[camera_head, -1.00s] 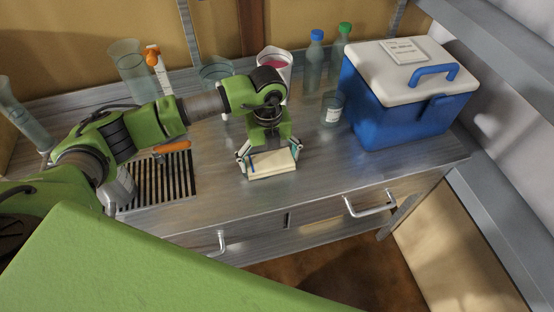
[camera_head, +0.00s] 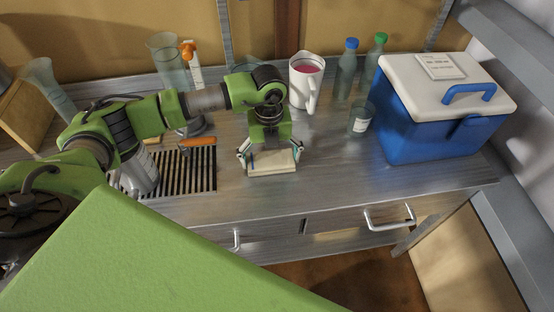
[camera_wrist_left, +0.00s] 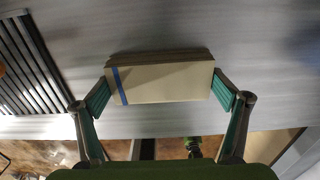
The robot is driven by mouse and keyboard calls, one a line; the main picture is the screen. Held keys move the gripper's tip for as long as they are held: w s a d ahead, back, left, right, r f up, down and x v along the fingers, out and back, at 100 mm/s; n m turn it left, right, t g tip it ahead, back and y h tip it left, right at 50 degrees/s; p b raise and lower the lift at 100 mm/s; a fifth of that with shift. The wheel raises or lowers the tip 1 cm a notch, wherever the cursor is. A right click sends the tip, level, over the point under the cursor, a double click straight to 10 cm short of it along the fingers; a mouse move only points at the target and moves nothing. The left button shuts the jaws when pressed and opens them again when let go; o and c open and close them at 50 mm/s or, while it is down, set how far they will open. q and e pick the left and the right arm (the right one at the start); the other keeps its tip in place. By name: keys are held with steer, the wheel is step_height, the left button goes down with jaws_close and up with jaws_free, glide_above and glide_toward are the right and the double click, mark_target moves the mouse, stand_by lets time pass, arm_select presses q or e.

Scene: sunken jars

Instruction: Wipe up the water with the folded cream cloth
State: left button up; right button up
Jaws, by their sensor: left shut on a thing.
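The folded cream cloth (camera_head: 274,162) has a blue stripe near one end. My left gripper (camera_head: 271,157) is shut on it, with one finger at each end. The wrist view shows the cloth (camera_wrist_left: 165,83) between the fingers of this gripper (camera_wrist_left: 160,89), above the grey metal counter. The cloth is at or just above the counter, near its front edge; I cannot tell whether it touches. I cannot clearly make out the water on the shiny counter (camera_head: 350,175). My right gripper is not in view.
A slatted drain grate (camera_head: 190,180) with an orange-handled tool (camera_head: 197,142) lies left of the cloth. A white jug (camera_head: 304,88) of pink liquid, a labelled glass jar (camera_head: 360,120), two bottles (camera_head: 346,70) and a blue cooler (camera_head: 430,135) stand behind and right. Counter right of the cloth looks clear.

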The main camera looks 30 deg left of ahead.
mark_target(302, 173)
arm_select(q)
steer(key=shift+s+a+f, duration=0.1)
steer(key=shift+s+a, duration=0.15)
steer(key=shift+a, duration=0.8)
steer(key=shift+w+d, duration=0.2)
steer(key=shift+d, duration=0.75)
steer(key=shift+w+d, duration=0.15)
steer(key=shift+d, duration=0.75)
steer(key=shift+w+d+b, duration=0.25)
steer(key=shift+d, duration=1)
steer(key=shift+w+d+b, duration=0.25)
steer(key=shift+d, duration=1)
steer(key=shift+w+d+b, duration=0.25)
steer(key=shift+d, duration=1)
step_height(302, 173, up, 8)
steer(key=p, duration=0.5)
